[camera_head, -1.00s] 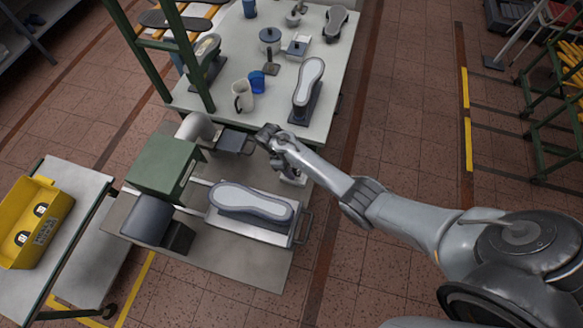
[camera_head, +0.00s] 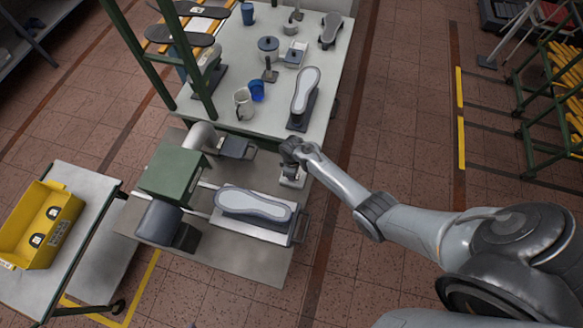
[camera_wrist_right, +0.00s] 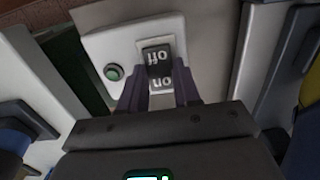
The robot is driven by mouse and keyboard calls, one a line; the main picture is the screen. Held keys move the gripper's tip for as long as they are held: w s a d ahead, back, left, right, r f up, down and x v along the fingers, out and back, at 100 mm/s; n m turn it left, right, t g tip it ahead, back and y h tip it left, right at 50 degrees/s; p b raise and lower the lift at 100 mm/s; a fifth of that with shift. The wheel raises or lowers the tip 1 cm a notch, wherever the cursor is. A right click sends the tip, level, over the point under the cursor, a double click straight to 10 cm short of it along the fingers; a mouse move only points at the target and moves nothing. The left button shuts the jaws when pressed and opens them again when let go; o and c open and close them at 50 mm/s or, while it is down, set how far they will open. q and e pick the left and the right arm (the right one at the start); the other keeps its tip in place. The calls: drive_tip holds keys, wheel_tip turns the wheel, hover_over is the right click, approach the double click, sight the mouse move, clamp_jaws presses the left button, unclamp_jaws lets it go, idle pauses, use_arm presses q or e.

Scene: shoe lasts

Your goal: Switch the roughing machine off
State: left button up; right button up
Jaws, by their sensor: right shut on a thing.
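The roughing machine, with its green housing (camera_head: 172,172) and dark roller (camera_head: 159,222), stands on a low grey bench. Its white switch box (camera_head: 292,181) is at the bench's right side. In the right wrist view the switch panel (camera_wrist_right: 100,50) carries a dark rocker switch (camera_wrist_right: 158,62) marked "off" and "on", upside down, and a round green button (camera_wrist_right: 114,72). My right gripper (camera_head: 291,166) is over the box. Its two fingers (camera_wrist_right: 161,92) are around the rocker, shut on it, near the "on" end. My left gripper is not in view.
The table behind holds a white mug (camera_head: 243,103), a blue cup (camera_head: 257,90) and several lasts. A yellow crate (camera_head: 42,222) is on the left cart.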

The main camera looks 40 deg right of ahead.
idle(0.3)
drive_tip(key=o, duration=1.1)
drive_tip(key=shift+c, duration=0.2)
wheel_tip(320, 180, up, 11)
drive_tip(key=p, duration=0.1)
drive_tip(key=shift+p, duration=0.3)
drive_tip(key=shift+f, duration=0.1)
drive_tip(key=shift+s+f, duration=0.1)
drive_tip(key=shift+s, duration=0.05)
